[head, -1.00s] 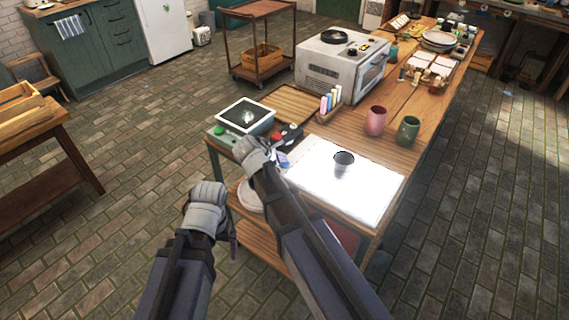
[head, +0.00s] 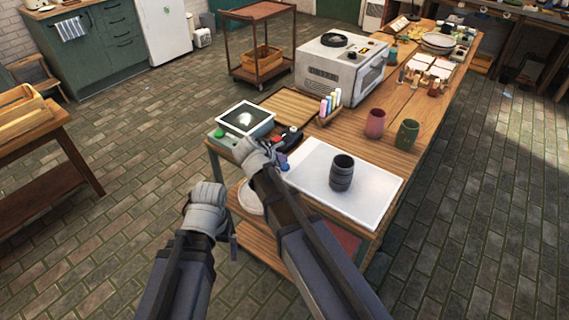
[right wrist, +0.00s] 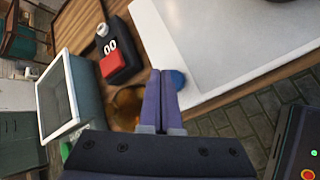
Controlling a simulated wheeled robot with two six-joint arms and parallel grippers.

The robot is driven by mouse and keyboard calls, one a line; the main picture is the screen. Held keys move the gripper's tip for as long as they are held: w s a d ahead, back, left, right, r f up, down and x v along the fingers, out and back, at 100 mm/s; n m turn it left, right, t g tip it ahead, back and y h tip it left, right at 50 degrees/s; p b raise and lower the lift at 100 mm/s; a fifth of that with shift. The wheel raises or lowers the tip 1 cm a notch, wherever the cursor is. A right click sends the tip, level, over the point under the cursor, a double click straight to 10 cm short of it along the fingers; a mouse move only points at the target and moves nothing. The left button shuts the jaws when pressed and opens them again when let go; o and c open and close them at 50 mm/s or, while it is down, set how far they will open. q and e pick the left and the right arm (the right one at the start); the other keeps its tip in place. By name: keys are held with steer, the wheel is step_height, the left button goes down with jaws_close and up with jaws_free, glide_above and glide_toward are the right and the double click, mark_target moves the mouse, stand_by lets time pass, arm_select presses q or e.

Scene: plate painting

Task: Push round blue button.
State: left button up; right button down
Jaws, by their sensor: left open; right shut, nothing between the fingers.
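The round blue button (right wrist: 177,79) sits at the near-left edge of the white panel in the right wrist view, partly hidden behind my fingers. In the head view, the blue button (head: 284,167) shows as a small spot beside my right gripper (head: 279,158). My right gripper's fingers (right wrist: 161,76) are shut with nothing between them, and their tips overlap the button's left side in the picture. I cannot tell whether they touch it. My left gripper (head: 233,238) is open and empty, low beside the table's near end.
The white panel (head: 310,165) is unlit and bears a dark mug (head: 341,173). Pink (head: 375,123) and green (head: 407,134) cups stand behind the panel.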

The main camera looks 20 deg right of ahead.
mark_target(282, 168)
steer(key=shift+r, duration=0.3)
step_height(282, 168, up, 6)
steer(key=p, duration=0.6)
steer(key=shift+f, duration=0.1)
